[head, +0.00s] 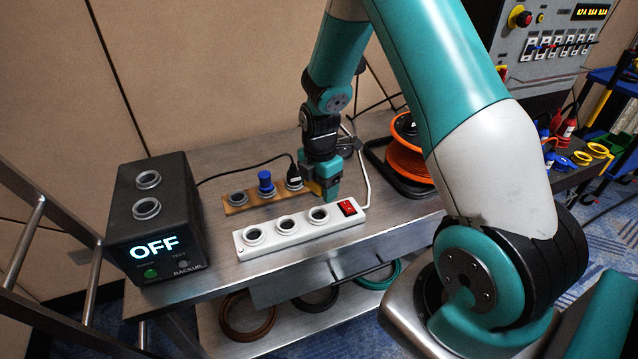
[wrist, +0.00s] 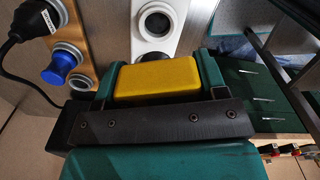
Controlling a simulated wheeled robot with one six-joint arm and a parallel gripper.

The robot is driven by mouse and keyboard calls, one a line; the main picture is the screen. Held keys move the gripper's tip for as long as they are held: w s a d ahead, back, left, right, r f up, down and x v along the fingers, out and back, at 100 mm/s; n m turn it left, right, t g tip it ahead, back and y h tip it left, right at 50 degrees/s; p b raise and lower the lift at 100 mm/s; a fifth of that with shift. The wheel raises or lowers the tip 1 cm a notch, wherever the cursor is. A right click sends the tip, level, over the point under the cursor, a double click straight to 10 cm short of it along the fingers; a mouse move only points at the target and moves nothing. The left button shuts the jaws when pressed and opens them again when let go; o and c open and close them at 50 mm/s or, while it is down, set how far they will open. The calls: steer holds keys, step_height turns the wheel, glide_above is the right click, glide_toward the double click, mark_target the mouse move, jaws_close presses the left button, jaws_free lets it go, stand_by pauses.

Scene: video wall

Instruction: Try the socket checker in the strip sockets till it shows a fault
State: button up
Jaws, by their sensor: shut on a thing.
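My gripper (head: 327,194) is shut on a yellow block, the socket checker (wrist: 157,80), which sits between its two green fingers in the wrist view. In the head view the gripper hangs just behind the white socket strip (head: 347,226), near its red switch (head: 348,207). The strip has three round sockets, all empty: left (head: 254,235), middle (head: 287,225) and right (head: 319,214). In the wrist view, a strip socket (wrist: 155,22) shows beyond the checker. The checker's indicator face and prongs are hidden.
Behind the strip, a brown socket board (head: 236,208) carries a blue plug (head: 266,182) and a black plug (head: 297,173). A black backup box (head: 155,236) reading OFF stands left. An orange cable reel (head: 408,160) stands right. Bare metal bench lies between box and strip.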

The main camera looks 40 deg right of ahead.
steer(key=b, duration=0.4)
glide_above(320, 218)
steer(key=shift+f, duration=2.25)
steer(key=shift+f+b, duration=0.3)
steer(key=shift+f, duration=0.5)
steer(key=shift+f+b, duration=0.55)
steer(key=shift+f, duration=0.55)
steer(key=o, duration=1.2)
steer(key=shift+c, duration=0.2)
steer(key=shift+o, duration=0.5)
steer(key=shift+r+p, duration=2.6)
steer(key=shift+r, duration=0.5)
